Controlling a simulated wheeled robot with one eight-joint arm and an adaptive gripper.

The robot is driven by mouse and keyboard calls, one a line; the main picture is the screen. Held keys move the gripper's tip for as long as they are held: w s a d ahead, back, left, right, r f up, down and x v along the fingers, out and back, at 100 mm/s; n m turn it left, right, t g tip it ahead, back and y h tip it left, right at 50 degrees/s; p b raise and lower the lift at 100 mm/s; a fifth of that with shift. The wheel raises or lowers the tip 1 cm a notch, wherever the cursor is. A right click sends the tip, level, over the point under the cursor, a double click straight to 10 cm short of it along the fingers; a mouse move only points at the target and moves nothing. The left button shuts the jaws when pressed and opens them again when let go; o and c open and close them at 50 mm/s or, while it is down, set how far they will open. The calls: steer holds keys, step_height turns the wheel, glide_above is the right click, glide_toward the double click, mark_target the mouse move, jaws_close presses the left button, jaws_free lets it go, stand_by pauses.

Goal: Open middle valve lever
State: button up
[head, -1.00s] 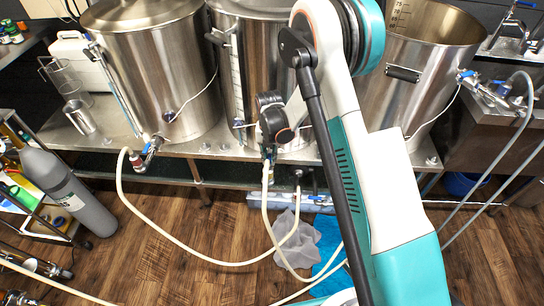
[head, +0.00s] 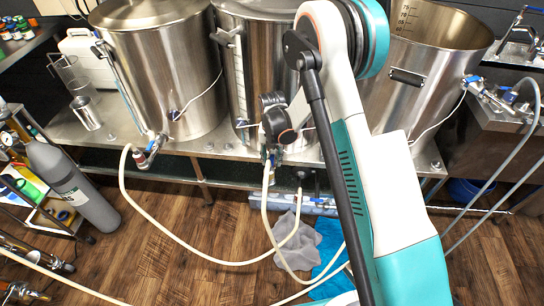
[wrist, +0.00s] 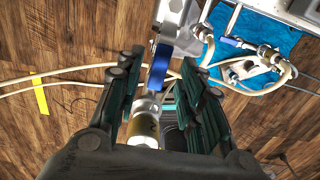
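The middle kettle (head: 232,84) is a steel pot at the back, partly hidden behind my arm. Its valve (head: 271,157) shows low at its front, with a pale hose hanging from it. In the wrist view the blue valve lever (wrist: 160,66) lies lengthwise between the two dark fingers of my gripper (wrist: 160,72), below a silver valve body (wrist: 175,18). The fingers are apart, one on each side of the lever, with gaps visible. A brass and white hose fitting (wrist: 144,122) shows nearer the palm. In the head view my gripper's fingertips are hidden.
A left kettle (head: 160,75) and an open right kettle (head: 430,70) stand on the same steel bench (head: 225,146). Pale hoses (head: 180,248) loop over the wood floor. A grey cylinder (head: 72,185) stands left. Grey and blue cloths (head: 325,240) lie below the bench.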

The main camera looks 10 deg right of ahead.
mark_target(272, 160)
steer(key=shift+r, duration=0.1)
step_height(272, 160, up, 12)
stand_by(0.5)
